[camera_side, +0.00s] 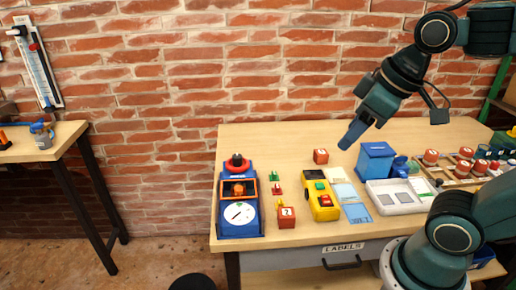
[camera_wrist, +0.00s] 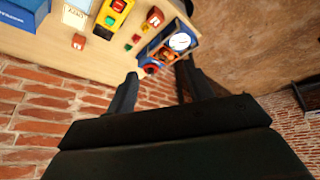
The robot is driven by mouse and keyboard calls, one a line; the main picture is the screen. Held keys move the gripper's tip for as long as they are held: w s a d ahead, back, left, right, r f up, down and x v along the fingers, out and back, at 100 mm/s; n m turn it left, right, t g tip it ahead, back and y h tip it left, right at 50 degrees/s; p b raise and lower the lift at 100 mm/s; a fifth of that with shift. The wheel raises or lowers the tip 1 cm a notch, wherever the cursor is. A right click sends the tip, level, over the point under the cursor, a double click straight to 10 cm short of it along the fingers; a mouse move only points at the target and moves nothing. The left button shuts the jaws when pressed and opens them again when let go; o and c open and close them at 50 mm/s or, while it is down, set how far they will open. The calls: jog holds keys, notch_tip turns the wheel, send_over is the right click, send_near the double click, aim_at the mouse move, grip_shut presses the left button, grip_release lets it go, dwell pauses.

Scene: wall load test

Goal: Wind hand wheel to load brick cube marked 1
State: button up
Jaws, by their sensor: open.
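The load tester, a blue frame with an orange window and white dial (camera_side: 239,213), stands at the table's left end. A red ring-shaped hand wheel with a dark hub (camera_side: 238,163) sits at its back; the tester also shows in the wrist view (camera_wrist: 180,41). One brick-red cube (camera_side: 321,156) stands alone towards the back, and another (camera_side: 286,217) stands right of the dial; I cannot read their marks surely. My gripper (camera_side: 349,140) is open and empty, above the table's back, right of the wheel. In the wrist view its fingers (camera_wrist: 160,70) stand apart.
A yellow device (camera_side: 322,200) and pale blue strip lie mid-table. Small green and red pieces lie beside the tester. The brick wall is close behind.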

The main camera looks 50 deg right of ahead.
jog(key=w+d+r+n+g, duration=0.1)
jog(key=w+r+n, duration=0.3)
jog(key=w, duration=0.7)
jog(key=n+g, duration=0.4)
jog(key=n, duration=1.2)
send_over(237, 156)
notch_tip(237, 156, down, 15)
jog(key=shift+s+d, duration=0.1)
jog(key=shift+s, duration=0.05)
jog(key=shift+f, duration=0.2)
notch_tip(237, 156, down, 14)
jog(key=shift+r, duration=0.25)
jog(key=c, duration=1)
